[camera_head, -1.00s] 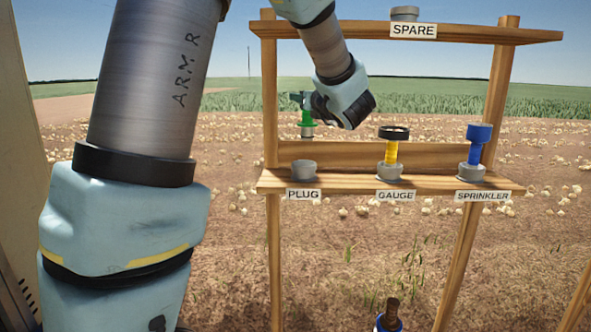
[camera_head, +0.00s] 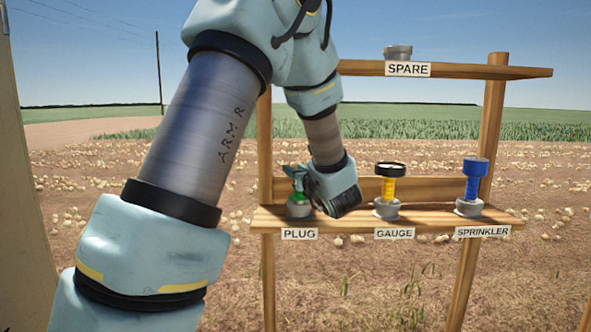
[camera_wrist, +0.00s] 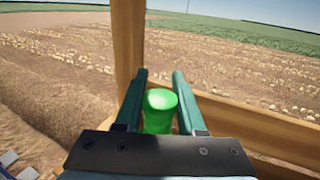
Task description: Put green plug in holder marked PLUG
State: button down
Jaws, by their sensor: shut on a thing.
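The green plug (camera_head: 299,199) is at the grey holder (camera_head: 299,210) above the PLUG label (camera_head: 299,233), on the lower shelf. It looks upright, with its lower end at or in the holder's mouth; how deep it sits I cannot tell. My gripper (camera_head: 295,180) is shut on the plug from above the shelf. In the wrist view the plug's bright green top (camera_wrist: 160,105) stands between the two dark green fingers. The holder is hidden in the wrist view.
The GAUGE holder (camera_head: 387,209) with a yellow, black-topped piece (camera_head: 389,183) stands close right of my gripper. The SPRINKLER holder (camera_head: 469,208) holds a blue piece (camera_head: 473,181). The SPARE holder (camera_head: 398,52) on the upper shelf looks empty. A wooden post (camera_head: 265,160) stands beside the PLUG holder.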

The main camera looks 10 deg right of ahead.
jog(key=shift+f+b, duration=0.3)
jog(key=shift+b, duration=0.15)
jog(key=c, duration=0.5)
grip_release()
jog(key=shift+r, duration=0.15)
